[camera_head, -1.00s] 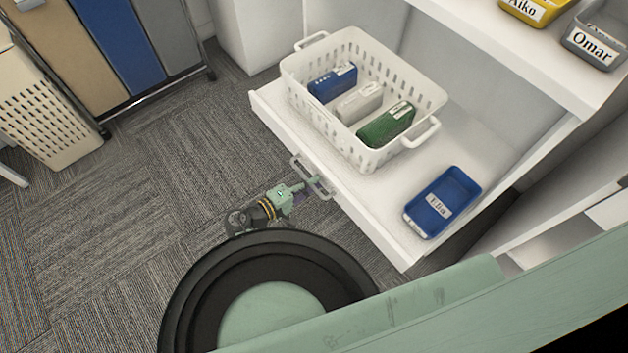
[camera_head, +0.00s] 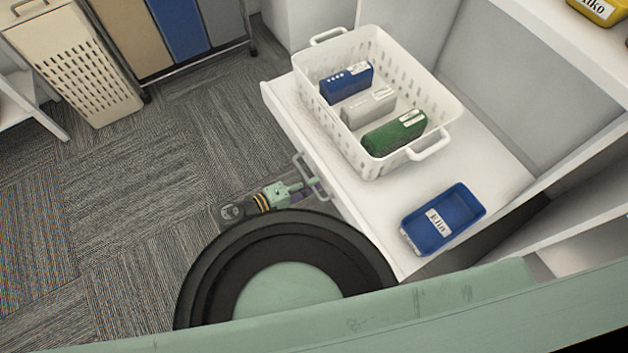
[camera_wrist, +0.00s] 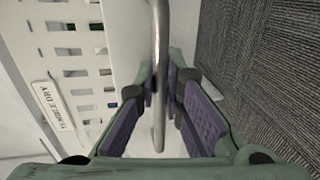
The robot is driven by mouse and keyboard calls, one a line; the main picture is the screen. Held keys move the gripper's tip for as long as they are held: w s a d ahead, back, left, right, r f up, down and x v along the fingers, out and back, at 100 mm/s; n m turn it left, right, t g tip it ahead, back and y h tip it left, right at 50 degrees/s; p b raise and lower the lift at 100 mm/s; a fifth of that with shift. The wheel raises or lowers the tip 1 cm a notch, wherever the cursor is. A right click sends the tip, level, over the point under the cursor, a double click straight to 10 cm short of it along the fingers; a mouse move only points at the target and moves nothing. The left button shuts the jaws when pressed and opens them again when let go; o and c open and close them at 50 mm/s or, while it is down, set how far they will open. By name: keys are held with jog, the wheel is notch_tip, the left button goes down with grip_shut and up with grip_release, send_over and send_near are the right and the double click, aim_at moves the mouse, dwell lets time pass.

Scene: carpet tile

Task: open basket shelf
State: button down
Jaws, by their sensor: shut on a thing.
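The basket shelf (camera_head: 480,165) is a white pull-out shelf, drawn out from the white unit. A metal bar handle (camera_head: 312,176) is on its front edge; it also runs down the middle of the wrist view (camera_wrist: 160,60). My gripper (camera_head: 305,187) is shut on this handle, with its purple finger pads (camera_wrist: 163,112) on either side of the bar. A white basket (camera_head: 440,100) stands on the shelf, holding a blue, a light grey and a green box. A blue tray (camera_head: 442,218) labelled Ella sits beside it at the shelf's near end.
A yellow bin (camera_head: 598,10) stands on the shelf above. A cream hamper (camera_head: 75,75) and a rack of tan, blue and grey panels (camera_head: 155,35) stand at the upper left. Grey carpet (camera_head: 130,200) is open on the left.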

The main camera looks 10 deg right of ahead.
jog(key=c, duration=2)
grip_release()
jog(key=shift+o, duration=0.2)
jog(key=v, duration=1.2)
